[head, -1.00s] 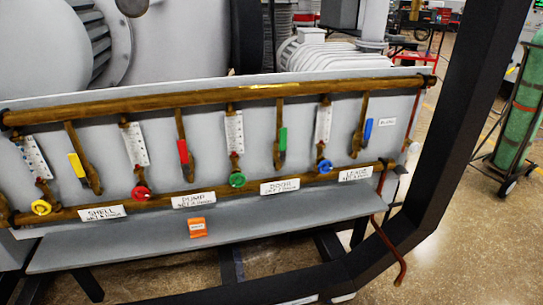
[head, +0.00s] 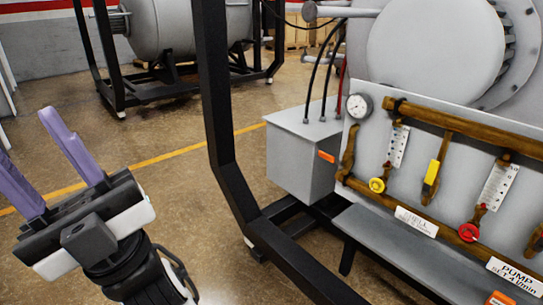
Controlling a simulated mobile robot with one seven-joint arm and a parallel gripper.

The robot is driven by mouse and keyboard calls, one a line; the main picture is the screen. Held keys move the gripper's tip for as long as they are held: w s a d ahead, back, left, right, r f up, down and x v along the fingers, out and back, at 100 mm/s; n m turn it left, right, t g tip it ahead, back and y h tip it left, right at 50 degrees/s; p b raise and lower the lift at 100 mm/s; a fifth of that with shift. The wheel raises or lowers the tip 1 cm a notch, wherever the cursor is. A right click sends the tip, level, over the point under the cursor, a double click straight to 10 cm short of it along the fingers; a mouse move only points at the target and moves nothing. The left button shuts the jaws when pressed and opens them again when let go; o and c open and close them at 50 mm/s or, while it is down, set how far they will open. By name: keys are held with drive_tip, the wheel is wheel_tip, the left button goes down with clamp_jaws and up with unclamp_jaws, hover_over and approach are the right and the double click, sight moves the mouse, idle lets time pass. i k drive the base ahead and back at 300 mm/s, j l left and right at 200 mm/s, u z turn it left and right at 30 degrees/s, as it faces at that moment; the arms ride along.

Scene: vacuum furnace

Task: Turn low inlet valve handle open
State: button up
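My gripper (head: 25,132) is at the left of the head view, with its two purple fingers spread apart and nothing between them. It is over the floor, well left of the valve panel and apart from it. A brass handle (head: 348,150) stands at the panel's left end, between the upper and lower pipes, below a round gauge (head: 360,106). A yellow-gripped lever (head: 432,172), a yellow knob (head: 377,185) and a red knob (head: 468,232) sit further right. I cannot tell which handle is the low inlet valve. The panel's right end is out of view.
A black frame post (head: 212,90) and its sloping beam (head: 290,262) stand between my gripper and the panel. A grey box (head: 300,160) with hoses is left of the panel. A grey shelf (head: 385,240) runs below the pipes. Open floor lies at the left.

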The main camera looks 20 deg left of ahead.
sight(325, 156)
drive_tip(key=u, duration=0.25)
drive_tip(key=i+j, duration=0.1)
drive_tip(key=i, duration=0.95)
